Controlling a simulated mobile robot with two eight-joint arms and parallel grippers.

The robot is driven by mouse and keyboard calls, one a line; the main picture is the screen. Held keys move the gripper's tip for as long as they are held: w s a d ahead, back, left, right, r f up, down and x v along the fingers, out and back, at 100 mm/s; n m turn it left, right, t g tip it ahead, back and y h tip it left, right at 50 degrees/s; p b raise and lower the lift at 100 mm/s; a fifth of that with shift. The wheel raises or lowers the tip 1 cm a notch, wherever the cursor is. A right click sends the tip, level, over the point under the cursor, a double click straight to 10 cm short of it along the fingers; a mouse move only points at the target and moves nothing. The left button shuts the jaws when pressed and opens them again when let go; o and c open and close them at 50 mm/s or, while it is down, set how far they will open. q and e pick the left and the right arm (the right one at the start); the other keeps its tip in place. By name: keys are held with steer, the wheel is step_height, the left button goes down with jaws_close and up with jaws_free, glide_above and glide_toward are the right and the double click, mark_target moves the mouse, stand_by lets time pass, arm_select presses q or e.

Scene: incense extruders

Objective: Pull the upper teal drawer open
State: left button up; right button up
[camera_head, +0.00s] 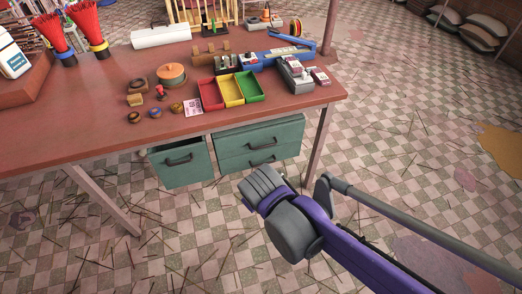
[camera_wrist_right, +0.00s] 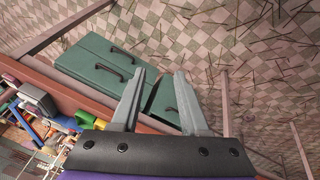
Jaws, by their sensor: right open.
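A teal drawer unit under the table has an upper drawer (camera_head: 240,149) and a lower drawer (camera_head: 285,153), each with a dark bar handle. Both fronts look shut. In the right wrist view the scene is turned over, so the upper drawer's handle (camera_wrist_right: 107,70) lies nearer the tabletop than the lower one's. My right gripper (camera_wrist_right: 160,76) is open and empty, apart from the handles. Its fingers point towards the gap beside the drawer unit. In the head view my right wrist is in front of and below the drawers, and its fingertips are hidden. My left gripper is out of view.
A single teal drawer (camera_head: 181,171) with its own handle hangs left of the unit. The red-brown table (camera_head: 60,135) carries trays, blocks and tools above. A table leg (camera_head: 319,145) stands right of the drawers. The floor (camera_head: 400,165) in front is open, with scattered sticks.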

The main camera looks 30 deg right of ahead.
steer(key=w+d+f+n+g+h+b, duration=0.15)
steer(key=w+d+f+h+b, duration=0.25)
steer(key=w+f+b, duration=0.45)
steer(key=w+d+f+n+g+h+b, duration=0.15)
steer(key=w+d+f+h+b, duration=0.3)
steer(key=w, duration=0.75)
steer(key=w+d+f+n+h+b, duration=0.3)
steer(key=w+f+h+b, duration=0.15)
steer(key=w+f, duration=0.5)
steer(key=shift+m, duration=0.3)
steer(key=x, duration=1.1)
steer(key=shift+w+r+b, duration=0.1)
steer(key=shift+r+b, duration=0.25)
steer(key=shift+r, duration=0.05)
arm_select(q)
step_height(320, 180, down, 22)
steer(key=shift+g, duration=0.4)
arm_select(e)
jaws_close()
